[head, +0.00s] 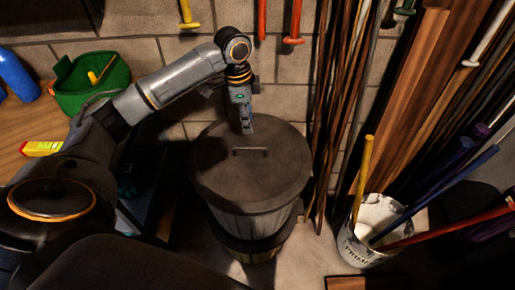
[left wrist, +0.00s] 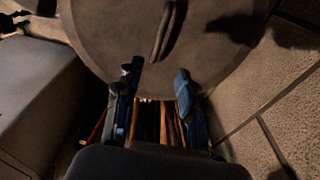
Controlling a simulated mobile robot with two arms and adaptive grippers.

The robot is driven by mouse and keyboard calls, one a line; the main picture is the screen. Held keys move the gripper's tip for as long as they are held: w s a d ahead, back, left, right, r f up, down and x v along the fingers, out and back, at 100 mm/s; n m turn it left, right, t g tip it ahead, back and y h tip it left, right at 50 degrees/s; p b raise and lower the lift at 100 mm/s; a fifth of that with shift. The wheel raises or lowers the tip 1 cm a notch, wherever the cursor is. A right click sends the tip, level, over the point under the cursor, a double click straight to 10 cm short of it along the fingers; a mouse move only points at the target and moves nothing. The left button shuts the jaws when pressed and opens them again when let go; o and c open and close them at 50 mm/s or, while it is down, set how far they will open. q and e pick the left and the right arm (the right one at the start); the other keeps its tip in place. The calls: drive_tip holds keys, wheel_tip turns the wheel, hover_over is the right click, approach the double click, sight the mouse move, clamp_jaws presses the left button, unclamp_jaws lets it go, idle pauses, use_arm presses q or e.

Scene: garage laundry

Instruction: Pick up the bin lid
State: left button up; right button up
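The bin lid (head: 222,176) is a round, dark grey disc with a thin bar handle (head: 250,151) at its middle. It lies on top of a grey bin (head: 252,226). In the left wrist view the lid (left wrist: 215,45) fills the top, with its handle (left wrist: 164,30) beyond the fingertips. My left gripper (head: 246,126) points down over the back part of the lid, just behind the handle. Its two fingers (left wrist: 157,74) are apart with nothing between them. I cannot tell its exact height above the lid. My right gripper is not in view.
A white bucket (head: 352,250) with several poles stands right of the bin. Long rods and planks (head: 405,110) lean on the wall behind it. At left, a wooden worktop (head: 30,120) bears a green tub (head: 85,100), a blue bottle (head: 15,75) and a yellow-red box (head: 42,148).

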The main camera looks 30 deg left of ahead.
use_arm(q)
hover_over(250, 148)
drive_tip(key=f, duration=0.6)
drive_tip(key=shift+w+a+f, duration=0.25)
drive_tip(key=shift+w+a, duration=0.15)
drive_tip(key=shift+f, duration=0.5)
drive_tip(key=f, duration=0.4)
drive_tip(key=shift+s+d+f, duration=0.15)
drive_tip(key=shift+s+f, duration=0.05)
drive_tip(key=shift+s, duration=0.1)
drive_tip(key=shift+f, duration=0.35)
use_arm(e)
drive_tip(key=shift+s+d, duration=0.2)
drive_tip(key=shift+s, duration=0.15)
use_arm(q)
drive_tip(key=shift+c, duration=0.2)
clamp_jaws()
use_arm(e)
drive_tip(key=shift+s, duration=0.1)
use_arm(q)
drive_tip(key=shift+w, duration=0.1)
